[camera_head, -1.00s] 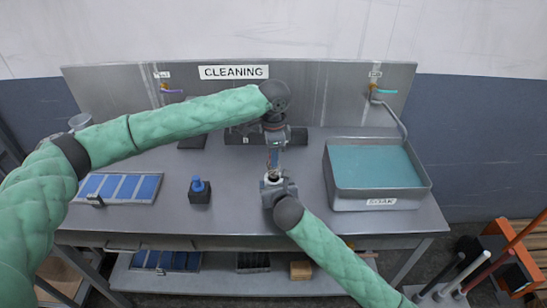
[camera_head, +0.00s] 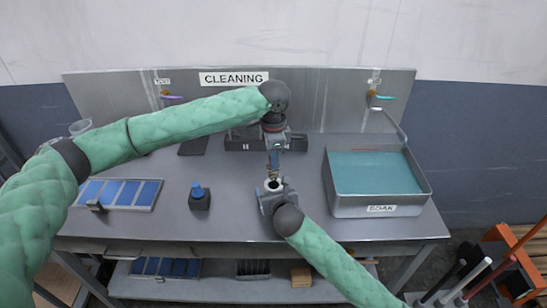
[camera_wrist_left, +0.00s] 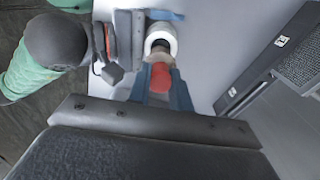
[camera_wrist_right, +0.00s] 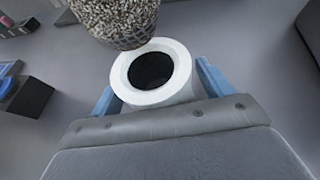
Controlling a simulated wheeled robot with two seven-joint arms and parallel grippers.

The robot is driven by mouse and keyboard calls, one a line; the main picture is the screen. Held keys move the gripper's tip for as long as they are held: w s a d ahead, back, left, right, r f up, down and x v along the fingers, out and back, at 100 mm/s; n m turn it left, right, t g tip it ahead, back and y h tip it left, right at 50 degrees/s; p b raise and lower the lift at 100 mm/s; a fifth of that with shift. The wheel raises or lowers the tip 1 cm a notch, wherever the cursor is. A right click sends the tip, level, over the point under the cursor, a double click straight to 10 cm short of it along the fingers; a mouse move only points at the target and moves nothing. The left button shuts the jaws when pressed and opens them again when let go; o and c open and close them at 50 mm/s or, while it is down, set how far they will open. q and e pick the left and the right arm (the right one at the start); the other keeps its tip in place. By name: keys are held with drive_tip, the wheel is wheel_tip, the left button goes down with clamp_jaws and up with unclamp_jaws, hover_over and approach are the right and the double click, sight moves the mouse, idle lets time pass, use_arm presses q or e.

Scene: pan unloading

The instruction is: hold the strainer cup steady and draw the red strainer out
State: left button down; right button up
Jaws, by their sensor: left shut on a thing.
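The white strainer cup (camera_wrist_right: 178,92) has a round dark opening and sits between the blue fingers of my right gripper (camera_wrist_right: 158,88), which is shut on it. It also shows in the head view (camera_head: 273,184) near the table's front. My left gripper (camera_wrist_left: 160,92) points down above the cup and is shut on the red strainer (camera_wrist_left: 161,78). The strainer's grey mesh body (camera_wrist_right: 118,18) is in the right wrist view, above the cup's far rim and apparently clear of the opening. The gap between mesh and cup is hard to judge.
A soak bin (camera_head: 375,202) of teal liquid stands to the right. A black block with a blue top (camera_head: 199,201) stands left of the cup. A tray of blue panels (camera_head: 120,193) lies farther left. A dark rack (camera_head: 238,142) sits behind my left gripper.

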drive_tip(key=shift+s, duration=0.1)
drive_tip(key=v, duration=1.1)
drive_tip(key=shift+s+d+r, duration=0.1)
drive_tip(key=shift+s+r, duration=0.05)
drive_tip(key=shift+s, duration=0.15)
drive_tip(key=shift+s, duration=0.1)
